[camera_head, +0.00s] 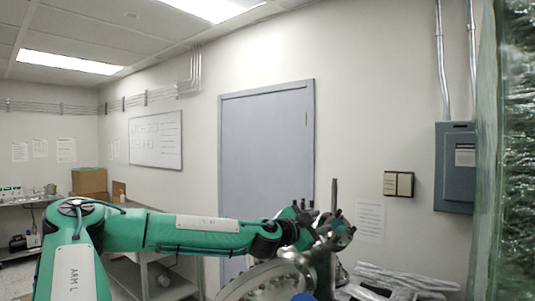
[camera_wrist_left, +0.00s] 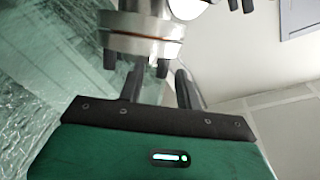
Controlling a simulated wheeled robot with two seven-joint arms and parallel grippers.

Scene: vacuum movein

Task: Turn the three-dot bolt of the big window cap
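A metal flanged fitting with dark bolts, likely the big window cap (camera_head: 322,262), stands at lower centre of the head view, partly behind my left gripper (camera_head: 300,228). In the left wrist view the metal flange (camera_wrist_left: 145,38) is at the top, with dark bolts (camera_wrist_left: 162,68) pointing down from its rim. My left gripper (camera_wrist_left: 158,88) has its two black fingers apart below the flange, and one bolt end shows between them. I cannot tell whether the fingers touch it. No dot marks are readable on any bolt. My right gripper is out of view.
A large round metal plate (camera_head: 268,282) lies low in front of my arm. A glassy green panel (camera_head: 487,180) closes off the right side. Foil-like wrapped material (camera_head: 405,280) lies at lower right. A grey cart (camera_head: 150,278) stands behind my arm.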

